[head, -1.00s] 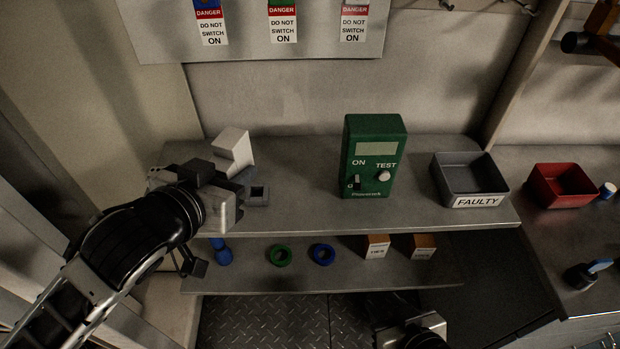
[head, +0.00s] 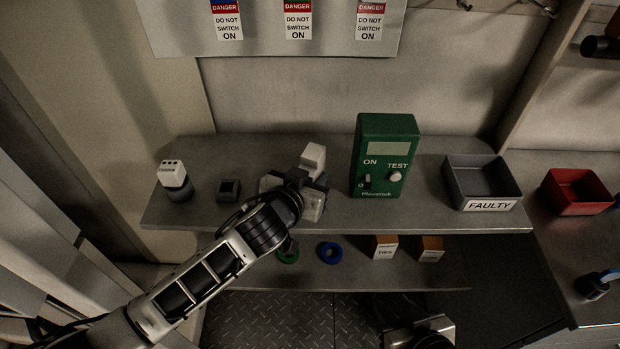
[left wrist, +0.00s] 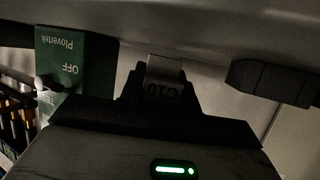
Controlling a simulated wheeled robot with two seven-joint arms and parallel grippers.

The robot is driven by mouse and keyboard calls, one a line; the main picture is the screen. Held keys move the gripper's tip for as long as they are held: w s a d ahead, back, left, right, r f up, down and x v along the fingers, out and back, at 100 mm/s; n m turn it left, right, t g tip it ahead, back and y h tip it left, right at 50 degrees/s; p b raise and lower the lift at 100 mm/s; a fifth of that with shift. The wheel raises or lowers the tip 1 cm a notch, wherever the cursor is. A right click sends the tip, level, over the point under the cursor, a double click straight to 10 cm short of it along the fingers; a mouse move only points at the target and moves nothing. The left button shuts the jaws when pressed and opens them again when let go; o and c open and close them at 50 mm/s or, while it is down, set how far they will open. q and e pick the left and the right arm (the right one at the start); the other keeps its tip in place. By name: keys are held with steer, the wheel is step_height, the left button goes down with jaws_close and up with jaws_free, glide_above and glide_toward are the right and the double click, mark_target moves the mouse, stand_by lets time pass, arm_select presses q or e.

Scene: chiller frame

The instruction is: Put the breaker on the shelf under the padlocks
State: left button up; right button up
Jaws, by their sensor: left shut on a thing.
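The breaker (head: 313,157) is a pale block held upright in my left gripper (head: 310,182). It is over the upper shelf (head: 430,215), just left of the green tester (head: 385,150); whether it touches the shelf is unclear. In the left wrist view the breaker (left wrist: 165,88) shows a "C10" label between the dark fingers. A board (head: 270,45) with three DANGER tags hangs above the shelf; padlocks are not clearly visible. My right gripper (head: 420,332) is partly in view at the bottom edge, its fingers unclear.
A white-topped dark item (head: 173,178) and a small dark square holder (head: 228,190) stand on the shelf's left. A grey FAULTY bin (head: 482,185) and a red bin (head: 575,192) are on the right. Rings and small boxes (head: 384,247) lie on the lower shelf.

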arm_select(q)
steer(key=shift+f, duration=0.3)
steer(key=shift+f, duration=0.15)
steer(key=o, duration=1.1)
steer(key=shift+r, duration=0.25)
steer(key=v, duration=1.2)
steer(key=shift+a+f, duration=0.1)
steer(key=shift+f, duration=0.05)
